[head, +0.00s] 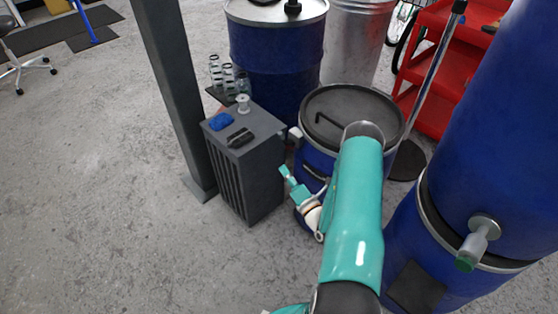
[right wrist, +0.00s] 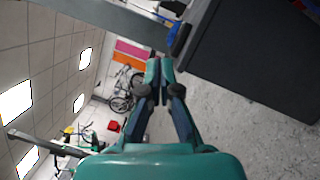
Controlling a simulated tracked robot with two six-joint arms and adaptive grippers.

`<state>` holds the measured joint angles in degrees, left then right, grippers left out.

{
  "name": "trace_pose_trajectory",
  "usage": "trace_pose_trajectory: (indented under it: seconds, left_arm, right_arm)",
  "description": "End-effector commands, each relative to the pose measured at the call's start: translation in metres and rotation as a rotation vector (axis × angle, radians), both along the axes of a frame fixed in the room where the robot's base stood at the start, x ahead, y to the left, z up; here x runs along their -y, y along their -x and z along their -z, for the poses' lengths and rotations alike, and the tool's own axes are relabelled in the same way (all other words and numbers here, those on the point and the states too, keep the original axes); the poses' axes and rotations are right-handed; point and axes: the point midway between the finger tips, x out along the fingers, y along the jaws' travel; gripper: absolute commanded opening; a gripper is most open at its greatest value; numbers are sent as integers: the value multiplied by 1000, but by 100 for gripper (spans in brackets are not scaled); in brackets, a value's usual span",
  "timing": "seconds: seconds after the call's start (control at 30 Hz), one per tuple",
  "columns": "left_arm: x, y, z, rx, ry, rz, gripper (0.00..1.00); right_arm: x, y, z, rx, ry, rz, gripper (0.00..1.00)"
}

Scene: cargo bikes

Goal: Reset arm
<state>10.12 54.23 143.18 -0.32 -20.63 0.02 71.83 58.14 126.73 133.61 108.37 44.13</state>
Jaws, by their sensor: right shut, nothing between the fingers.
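My right arm reaches forward from the bottom of the head view. Its teal gripper (head: 285,172) is beside the right side of a dark grey cabinet (head: 232,185), in front of a blue drum with a black lid (head: 345,118). In the right wrist view the two fingers (right wrist: 160,68) are together at the tips with nothing between them. The cabinet's dark side (right wrist: 250,60) fills the upper right there. My left gripper is not in view.
On the cabinet top are a blue item (head: 221,121), a black item (head: 240,138) and a white spool (head: 243,103). A grey post (head: 178,90) stands to its left. Blue drums (head: 275,50) and a red cart (head: 455,65) stand behind. Open floor (head: 90,180) lies left.

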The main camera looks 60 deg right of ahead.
Motion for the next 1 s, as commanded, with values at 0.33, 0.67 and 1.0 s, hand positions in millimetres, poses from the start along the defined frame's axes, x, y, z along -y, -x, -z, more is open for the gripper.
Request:
trace_pose_trajectory:
  seconds: [0.33, 0.67, 1.0]
  left_arm:
    - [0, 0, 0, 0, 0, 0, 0]
    - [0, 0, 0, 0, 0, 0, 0]
    - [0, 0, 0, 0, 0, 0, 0]
  right_arm:
    - [-9, 15, 2, 1, -2, 0, 0]
    - [-9, 14, 2, 1, -2, -1, 0]
    - [-68, -27, 8, -47, -22, -248, 0]
